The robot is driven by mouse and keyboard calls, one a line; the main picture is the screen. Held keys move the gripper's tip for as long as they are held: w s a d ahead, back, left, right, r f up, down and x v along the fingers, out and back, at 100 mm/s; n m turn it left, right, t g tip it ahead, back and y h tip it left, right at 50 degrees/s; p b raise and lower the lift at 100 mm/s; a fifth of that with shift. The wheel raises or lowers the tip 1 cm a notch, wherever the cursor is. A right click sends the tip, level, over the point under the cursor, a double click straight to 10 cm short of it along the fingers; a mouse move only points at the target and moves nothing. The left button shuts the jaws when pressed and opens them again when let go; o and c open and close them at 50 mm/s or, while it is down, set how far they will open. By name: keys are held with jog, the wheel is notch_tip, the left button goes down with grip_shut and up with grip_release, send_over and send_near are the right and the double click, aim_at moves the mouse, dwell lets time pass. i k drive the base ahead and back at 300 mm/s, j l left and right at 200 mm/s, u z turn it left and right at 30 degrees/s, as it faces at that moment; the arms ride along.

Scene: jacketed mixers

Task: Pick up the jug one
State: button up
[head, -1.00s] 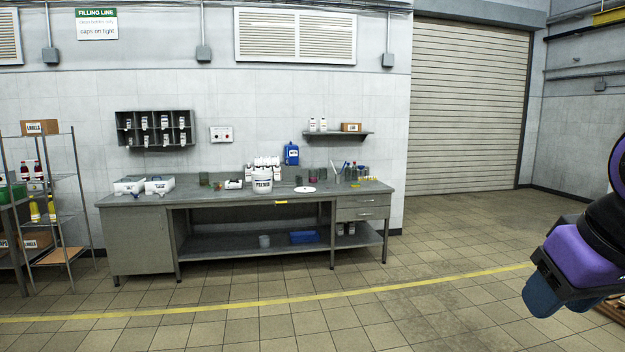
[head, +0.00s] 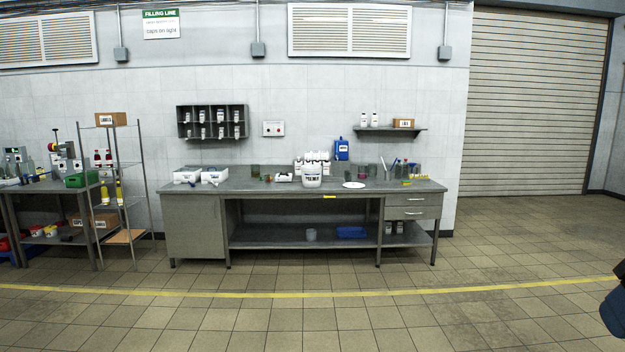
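A blue jug (head: 341,149) with a white label stands upright at the back of the grey workbench (head: 270,186), against the wall. A white labelled tub (head: 312,176) stands on the bench in front of several white bottles, left of the jug. It is too small to tell whether the tub has a handle. Only a dark blue end part of my arm (head: 614,308) shows at the right edge, far from the bench. My gripper's fingers cannot be made out.
A shelving rack (head: 122,185) and a second bench stand at the left. A small wall shelf (head: 392,129) hangs right of the jug. The tiled floor before the bench is clear, crossed by a yellow line (head: 300,295). A roller door (head: 535,105) is at the right.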

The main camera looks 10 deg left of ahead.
aim_at(362, 173)
jog(key=i, duration=5.9)
jog(key=i+u, duration=0.1)
jog(key=i, duration=0.8)
jog(key=i+l+u, duration=0.15)
jog(key=i, duration=0.7)
